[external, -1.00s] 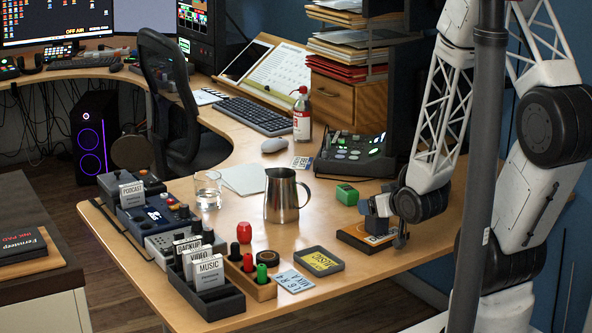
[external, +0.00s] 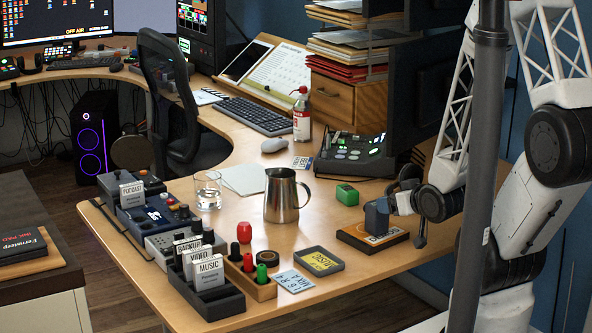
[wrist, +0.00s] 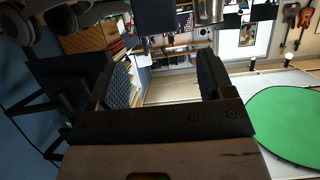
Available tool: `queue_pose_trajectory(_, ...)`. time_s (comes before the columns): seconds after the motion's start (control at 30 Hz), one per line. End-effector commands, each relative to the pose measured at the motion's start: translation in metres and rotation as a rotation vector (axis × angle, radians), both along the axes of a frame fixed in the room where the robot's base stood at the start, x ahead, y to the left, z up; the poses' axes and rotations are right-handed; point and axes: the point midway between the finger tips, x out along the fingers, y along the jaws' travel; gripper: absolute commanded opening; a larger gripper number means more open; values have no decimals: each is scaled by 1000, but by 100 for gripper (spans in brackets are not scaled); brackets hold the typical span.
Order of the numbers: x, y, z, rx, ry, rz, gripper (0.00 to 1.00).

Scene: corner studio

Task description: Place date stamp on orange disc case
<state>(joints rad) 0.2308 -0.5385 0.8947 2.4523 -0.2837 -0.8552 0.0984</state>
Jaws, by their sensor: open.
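The date stamp (external: 377,216) is a dark blue-grey block. It appears to stand upright on the orange disc case (external: 351,235), a flat dark case with an orange label at the table's right side. The stamp covers part of the case's label. My gripper (external: 413,211) is open, just right of the stamp, with its fingers spread and apparently clear of it.
A green box (external: 347,195) and a steel pitcher (external: 282,198) stand to the left. A control panel (external: 352,157) is behind. A yellow-labelled case (external: 320,261), a card (external: 293,281) and an organiser (external: 260,291) are at the front. The table's right edge is close to the case.

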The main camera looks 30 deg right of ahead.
Motion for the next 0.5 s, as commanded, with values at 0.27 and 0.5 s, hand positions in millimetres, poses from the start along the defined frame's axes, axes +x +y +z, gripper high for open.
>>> queue_pose_trajectory(0.27,-26,-1,12,-2,-2,-1,74)
queue_pose_trajectory(0.5,-37,0,16,0,-1,0,74)
